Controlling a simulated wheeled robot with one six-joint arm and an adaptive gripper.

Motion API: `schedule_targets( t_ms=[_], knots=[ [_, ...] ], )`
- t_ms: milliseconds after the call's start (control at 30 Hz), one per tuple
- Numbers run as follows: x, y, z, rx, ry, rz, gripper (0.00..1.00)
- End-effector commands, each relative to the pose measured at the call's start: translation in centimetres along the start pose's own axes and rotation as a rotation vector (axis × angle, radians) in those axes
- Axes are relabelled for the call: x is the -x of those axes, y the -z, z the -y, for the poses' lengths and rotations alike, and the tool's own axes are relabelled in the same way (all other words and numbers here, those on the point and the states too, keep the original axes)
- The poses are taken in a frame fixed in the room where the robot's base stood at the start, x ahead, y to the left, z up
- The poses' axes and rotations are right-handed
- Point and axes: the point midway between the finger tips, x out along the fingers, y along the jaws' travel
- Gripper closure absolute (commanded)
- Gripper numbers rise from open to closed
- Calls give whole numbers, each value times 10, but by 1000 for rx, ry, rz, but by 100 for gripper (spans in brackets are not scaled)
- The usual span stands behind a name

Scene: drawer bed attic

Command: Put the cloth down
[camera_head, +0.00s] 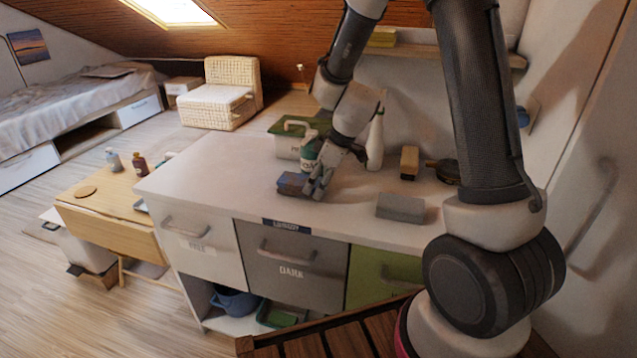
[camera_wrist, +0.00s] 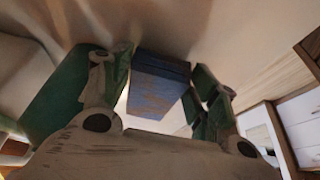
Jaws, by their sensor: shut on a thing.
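The cloth (camera_head: 292,184) is a small folded blue block with brownish patches, at the middle of the white countertop (camera_head: 240,178). In the wrist view the cloth (camera_wrist: 158,86) lies between the two finger pads. My gripper (camera_head: 316,184) points down at the cloth's right end and is shut on it. The cloth is at or very close to the counter surface; I cannot tell if it touches. Part of it is hidden by the fingers.
A grey block (camera_head: 400,207), a brown brush-like block (camera_head: 409,162) and a dark round item (camera_head: 442,171) are to the right. The counter's left part is clear.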

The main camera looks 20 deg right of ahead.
Motion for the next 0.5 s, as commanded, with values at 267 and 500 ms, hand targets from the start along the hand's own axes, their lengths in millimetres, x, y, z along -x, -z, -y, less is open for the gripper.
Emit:
schedule_targets(
  t_ms=[267,500],
  knots=[
    [-3,-1,0,0,0,0,67],
    [-6,-2,0,0,0,0,31]
  ],
)
